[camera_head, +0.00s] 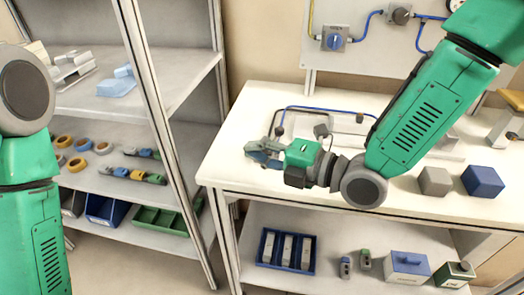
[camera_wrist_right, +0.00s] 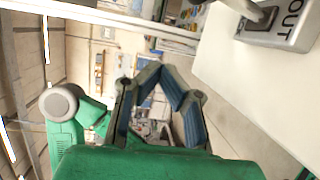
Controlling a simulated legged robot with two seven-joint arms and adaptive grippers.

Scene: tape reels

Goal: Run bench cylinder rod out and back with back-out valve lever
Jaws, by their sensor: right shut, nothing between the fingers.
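My right gripper (camera_head: 262,152) is over the left part of the white bench top (camera_head: 236,130), with its fingers pointing left. In the right wrist view its fingers (camera_wrist_right: 162,72) come together with nothing between them. A grey metal block marked OUT (camera_wrist_right: 288,30) with a dark lever (camera_wrist_right: 262,20) stands on the bench at the top right of that view, apart from the fingers. In the head view a small dark part (camera_head: 321,131) stands just behind the gripper; I cannot tell if it is the lever. The cylinder and its rod are largely hidden by my right arm. My left gripper is out of view.
Blue tubing (camera_head: 325,109) arches over the bench behind the gripper. A grey cube (camera_head: 435,181) and a blue cube (camera_head: 483,180) sit at the right front. A wall panel holds a blue knob (camera_head: 334,41). A shelf rack (camera_head: 185,80) stands left with tape reels (camera_head: 77,164).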

